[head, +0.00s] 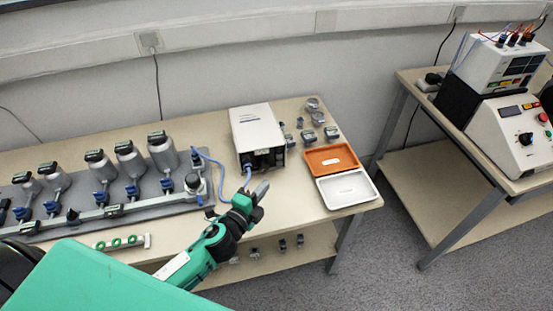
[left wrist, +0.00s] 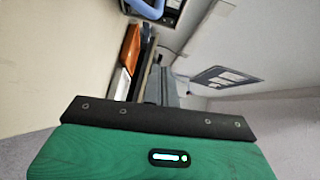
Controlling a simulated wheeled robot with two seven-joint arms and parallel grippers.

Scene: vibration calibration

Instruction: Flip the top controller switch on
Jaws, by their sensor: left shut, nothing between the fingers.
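On the right-hand table, a white box unit (head: 500,62) with dark displays and wires on top sits at the back. In front of it is a sloped white control panel (head: 512,133) with a display, a dark knob and red buttons. Which of these is the top controller, and its switch state, I cannot tell. My left gripper (head: 262,189) is shut and empty above the front edge of the left-hand table, well left of both units. Its grey fingers show in the left wrist view (left wrist: 162,88). My right gripper is in neither view.
The left-hand table holds a white box (head: 257,130) with a blue cable, an orange tray (head: 331,159), a white tray (head: 346,188), and a grey rig (head: 130,205) with several metal cylinders. A floor gap (head: 385,235) separates this table from the right-hand table (head: 440,160).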

